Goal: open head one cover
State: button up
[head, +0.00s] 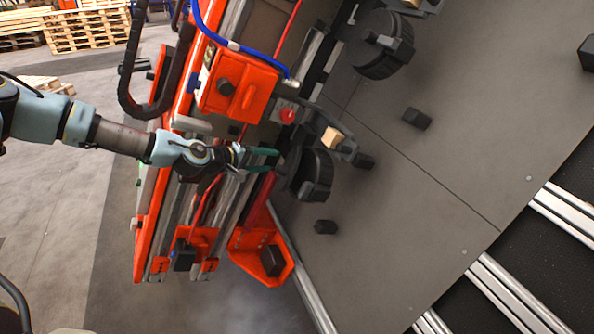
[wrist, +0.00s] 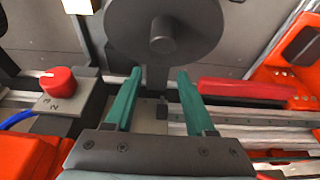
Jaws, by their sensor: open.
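A dark round cover-like part (head: 318,176) with a hub sits on the orange gantry, just right of my gripper (head: 266,160). In the wrist view a grey disc (wrist: 195,22) with a central hub fills the top middle, beyond the fingertips. My gripper's two green fingers (wrist: 160,76) are spread apart with nothing held between them. The fingertips look close to the disc's lower edge; whether they touch it I cannot tell. A second round dark part (head: 380,50) sits higher up. No label shows which head is number one.
A red knob (wrist: 58,80) with numbers beside it stands left of the fingers. A red bar (wrist: 246,90) lies to their right. An orange box (head: 238,88) with a blue hose is above my gripper. Small black blocks (head: 417,118) lie on the grey panel.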

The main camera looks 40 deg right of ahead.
jog(key=w+a+r+p, duration=0.2)
jog(key=w+a+r, duration=0.1)
jog(key=a, duration=0.5)
jog(key=shift+r, duration=0.85)
jog(key=s+a+r+p, duration=0.2)
jog(key=s+a+p, duration=0.3)
jog(key=a+p, duration=0.2)
jog(key=shift+s+r+p, duration=0.15)
jog(key=shift+s+p, duration=0.2)
jog(key=shift+p, duration=0.8)
jog(key=shift+a, duration=0.1)
